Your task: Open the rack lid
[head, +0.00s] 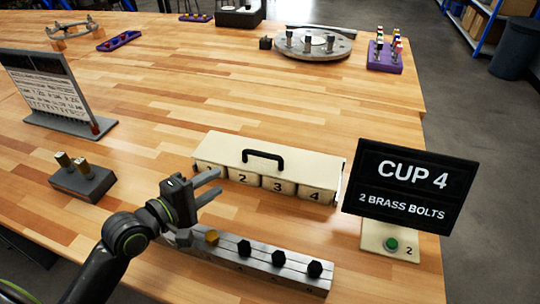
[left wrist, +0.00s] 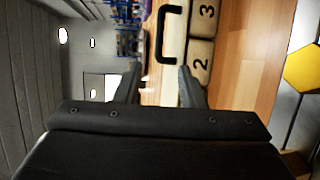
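The rack (head: 325,194) is a cream box with numbered cups along its front; 2, 3 and 4 are readable. Its flat cream lid (head: 310,160) is down over the cups and has a black handle (head: 263,156) on top. In the left wrist view the handle (left wrist: 163,42) and the cups marked 2 (left wrist: 198,62) and 3 lie ahead of the fingers. My left gripper (head: 219,182) is open and empty, in front of the rack's left end, covering the first cup in the head view. It is apart from the handle. My right gripper is in neither view.
A black sign (head: 410,190) reads "CUP 4, 2 BRASS BOLTS", by a green button (head: 391,244). A grey bar (head: 245,262) with several bolts lies in front of the rack. A dark block (head: 82,182) with two brass bolts stands left.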

